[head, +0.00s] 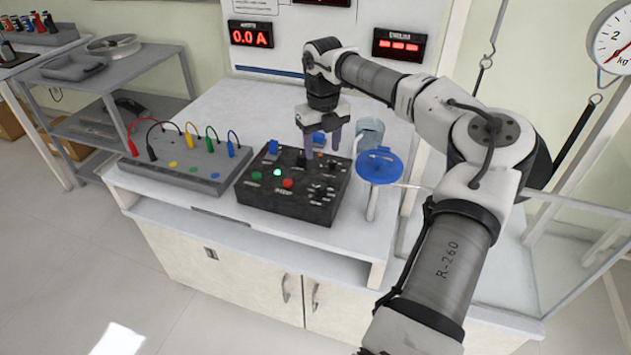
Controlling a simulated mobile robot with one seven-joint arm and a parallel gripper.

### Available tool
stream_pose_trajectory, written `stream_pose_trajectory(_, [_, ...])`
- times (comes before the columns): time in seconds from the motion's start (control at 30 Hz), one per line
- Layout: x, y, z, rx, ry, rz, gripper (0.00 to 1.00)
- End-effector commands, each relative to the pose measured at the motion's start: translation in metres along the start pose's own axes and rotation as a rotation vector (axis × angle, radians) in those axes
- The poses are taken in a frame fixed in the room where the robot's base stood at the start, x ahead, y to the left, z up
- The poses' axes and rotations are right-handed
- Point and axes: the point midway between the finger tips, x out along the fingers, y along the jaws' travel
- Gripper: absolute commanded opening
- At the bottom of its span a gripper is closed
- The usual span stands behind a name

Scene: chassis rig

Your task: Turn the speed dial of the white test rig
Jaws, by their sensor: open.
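A black control box (290,208) lies on the white bench in the head view. It carries a lit green light, a red button (288,183), a green button, a blue switch (273,146) and several black knobs. One black knob (301,160) stands near the box's back edge; dark knobs (322,190) sit at its right side. I cannot tell which is the speed dial, as the labels are too small to read. My gripper (322,150) is open, pointing down over the back right of the box, with a small blue part seen between its fingers. Contact cannot be made out.
A grey box (185,165) with coloured cables stands left of the black box. A blue disc (379,166) on a stand is close on the right, beside a clear beaker (370,132). Red displays (250,35) are on the panel behind. A hanging scale (610,40) is far right.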

Motion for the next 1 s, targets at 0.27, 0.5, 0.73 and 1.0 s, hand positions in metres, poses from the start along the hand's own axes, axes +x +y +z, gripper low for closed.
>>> stream_pose_trajectory(0.27, [0.057, 0.003, 0.0, -0.003, 0.002, 0.006, 0.52])
stream_pose_trajectory(0.5, [0.101, 0.004, 0.0, -0.004, 0.001, 0.006, 0.52])
stream_pose_trajectory(0.73, [0.12, 0.003, 0.001, -0.003, -0.001, 0.005, 0.52])
stream_pose_trajectory(1.0, [0.122, 0.003, 0.001, -0.004, -0.002, 0.005, 0.52])
